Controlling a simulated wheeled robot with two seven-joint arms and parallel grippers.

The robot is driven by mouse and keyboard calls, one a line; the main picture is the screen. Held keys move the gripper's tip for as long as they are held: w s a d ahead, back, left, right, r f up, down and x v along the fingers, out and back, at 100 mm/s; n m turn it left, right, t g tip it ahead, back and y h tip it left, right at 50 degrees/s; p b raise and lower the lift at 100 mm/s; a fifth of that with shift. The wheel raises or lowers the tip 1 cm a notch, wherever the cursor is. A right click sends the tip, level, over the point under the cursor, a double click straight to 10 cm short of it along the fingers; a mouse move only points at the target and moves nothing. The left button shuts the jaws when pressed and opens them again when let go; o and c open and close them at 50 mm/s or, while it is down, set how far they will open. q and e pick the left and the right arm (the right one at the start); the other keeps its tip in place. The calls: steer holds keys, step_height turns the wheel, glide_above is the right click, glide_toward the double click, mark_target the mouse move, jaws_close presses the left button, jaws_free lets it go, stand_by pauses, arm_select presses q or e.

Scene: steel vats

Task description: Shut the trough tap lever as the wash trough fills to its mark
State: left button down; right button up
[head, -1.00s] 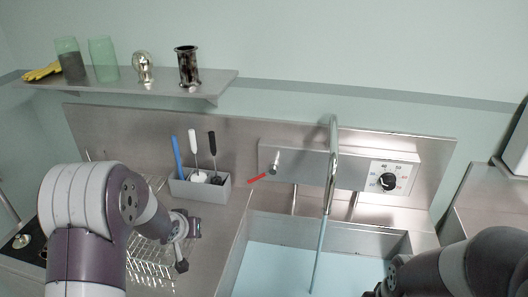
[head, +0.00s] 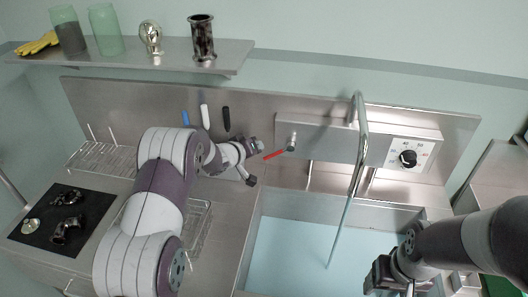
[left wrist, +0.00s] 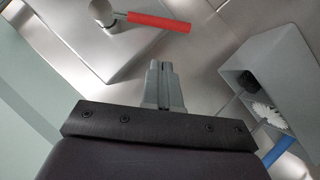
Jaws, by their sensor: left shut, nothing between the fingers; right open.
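The tap lever (head: 276,155) has a red handle reaching left from its silver pivot on the steel tap panel (head: 322,143). It also shows at the top of the left wrist view (left wrist: 160,21). My left gripper (head: 258,146) is shut and empty, just left of the red handle tip, with a gap between them. A thin stream (head: 338,235) runs from the curved spout (head: 362,140) into the wash trough (head: 255,225). Pale blue water (head: 290,255) covers the trough floor; I cannot make out the mark. My right gripper (head: 383,277) is open over the trough's right side.
A grey utensil holder (left wrist: 275,70) stands close to my left gripper. A wire rack (head: 200,225) lies under my left arm. A dial (head: 408,157) is on the panel's right. The wall shelf (head: 150,55) holds glasses and metal vessels.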

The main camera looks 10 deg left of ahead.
arm_select(q)
steer(key=d+f, duration=0.2)
steer(key=f, duration=0.1)
steer(key=shift+w+d, duration=0.15)
steer(key=shift+w, duration=0.2)
steer(key=shift+s+d, duration=0.1)
steer(key=shift+f, duration=0.2)
